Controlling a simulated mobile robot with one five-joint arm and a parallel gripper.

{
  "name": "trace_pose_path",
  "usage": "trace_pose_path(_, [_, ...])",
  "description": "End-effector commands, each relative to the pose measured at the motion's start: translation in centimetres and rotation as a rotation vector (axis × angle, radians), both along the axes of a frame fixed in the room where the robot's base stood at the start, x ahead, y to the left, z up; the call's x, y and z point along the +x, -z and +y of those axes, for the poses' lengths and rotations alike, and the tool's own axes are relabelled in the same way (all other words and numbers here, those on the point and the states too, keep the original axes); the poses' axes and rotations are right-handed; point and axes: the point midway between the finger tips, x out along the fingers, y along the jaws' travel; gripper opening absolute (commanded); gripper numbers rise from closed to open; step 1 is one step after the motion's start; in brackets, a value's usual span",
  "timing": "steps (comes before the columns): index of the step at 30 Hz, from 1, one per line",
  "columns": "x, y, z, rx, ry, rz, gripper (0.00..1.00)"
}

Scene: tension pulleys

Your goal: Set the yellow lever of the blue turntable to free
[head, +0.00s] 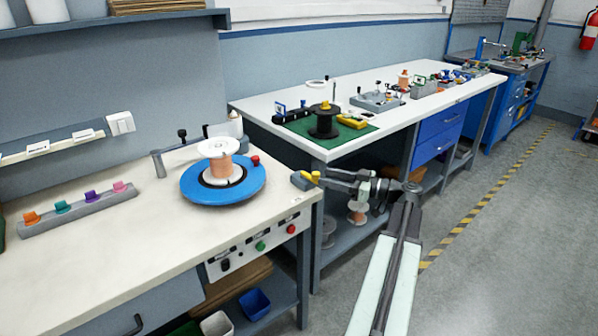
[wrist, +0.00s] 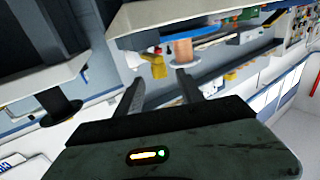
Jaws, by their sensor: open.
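The blue turntable (head: 190,191) lies on the near bench, with a copper-wound spool on it. The yellow lever (head: 306,179) shows just off the bench's right end, close to my gripper (head: 326,179). In the wrist view the yellow lever (wrist: 158,67) hangs by the bench edge, just beyond and between my fingertips (wrist: 159,78). My gripper is open and empty. I cannot tell whether the fingers touch the lever. The copper spool (wrist: 182,53) and a strip of the blue turntable (wrist: 200,39) also show there.
The near bench's front panel has black, green and red knobs (head: 260,246). A rack of coloured pegs (head: 80,209) stands at its left. A second white bench (head: 400,118) with a green mat (head: 360,138) stands behind.

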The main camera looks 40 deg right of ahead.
Motion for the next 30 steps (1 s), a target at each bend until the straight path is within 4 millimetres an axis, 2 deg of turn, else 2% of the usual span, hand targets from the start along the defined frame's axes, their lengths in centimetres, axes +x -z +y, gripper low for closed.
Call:
trace_pose_path(5, [0.6,0.0,0.3,0.0,-0.001,0.0,0.45])
trace_pose_path(12, [4.7,0.0,2.0,0.001,-0.004,0.0,0.45])
trace_pose_path(18, [7.0,0.0,3.0,0.001,-0.004,0.001,0.45])
trace_pose_path(27, [7.3,0.0,3.1,0.001,-0.002,0.001,0.45])
trace_pose_path(30, [7.3,0.0,3.1,0.001,-0.002,0.001,0.17])
